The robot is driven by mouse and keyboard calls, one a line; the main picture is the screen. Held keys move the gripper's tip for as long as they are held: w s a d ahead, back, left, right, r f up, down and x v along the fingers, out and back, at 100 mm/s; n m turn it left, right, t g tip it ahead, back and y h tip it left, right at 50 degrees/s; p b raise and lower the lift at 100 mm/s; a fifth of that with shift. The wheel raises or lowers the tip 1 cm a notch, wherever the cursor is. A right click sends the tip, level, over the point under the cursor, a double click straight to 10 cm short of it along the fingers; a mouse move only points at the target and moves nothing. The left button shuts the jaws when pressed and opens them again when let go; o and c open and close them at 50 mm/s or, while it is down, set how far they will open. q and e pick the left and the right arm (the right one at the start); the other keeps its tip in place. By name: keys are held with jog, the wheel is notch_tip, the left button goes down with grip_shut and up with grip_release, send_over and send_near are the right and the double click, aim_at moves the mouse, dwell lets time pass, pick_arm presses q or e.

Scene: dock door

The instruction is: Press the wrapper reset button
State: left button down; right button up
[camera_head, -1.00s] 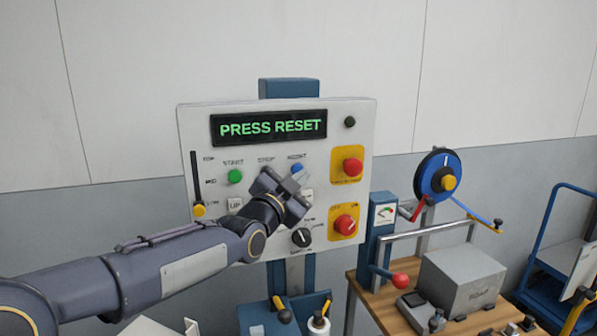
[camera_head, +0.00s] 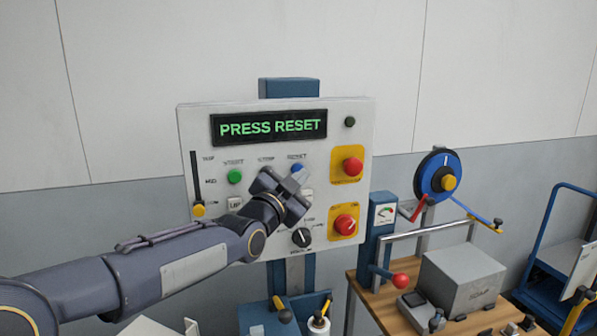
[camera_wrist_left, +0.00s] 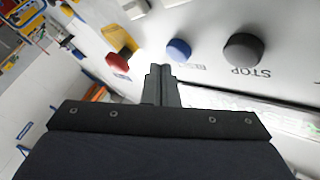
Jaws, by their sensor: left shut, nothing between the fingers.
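The blue reset button (camera_head: 297,168) is on the upper part of a pale control panel (camera_head: 188,125), under a display (camera_head: 270,127) reading "PRESS RESET" in green. My left gripper (camera_head: 299,180) is shut and empty in front of the panel, its tips just below the blue button. In the left wrist view the blue button (camera_wrist_left: 178,50) stands close beyond the shut fingertips (camera_wrist_left: 161,70), slightly to their right. I cannot tell whether they touch. The dark STOP button (camera_wrist_left: 243,50) is to its right there; in the head view my gripper hides it. My right gripper is not in view.
A green start button (camera_head: 235,176), a red button on yellow (camera_head: 352,167), a red rotary switch (camera_head: 345,225) and a black knob (camera_head: 301,237) surround the gripper. A wooden bench (camera_head: 366,318) with a grey box (camera_head: 462,280) stands at the right.

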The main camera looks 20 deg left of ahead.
pick_arm(q)
jog(key=shift+w+a, duration=0.25)
jog(key=shift+w, duration=0.05)
jog(key=shift+w+a+b, duration=0.25)
jog(key=shift+w+b, duration=0.15)
dwell(0.8)
jog(key=shift+s+d+b, duration=0.5)
jog(key=shift+s+b, duration=0.25)
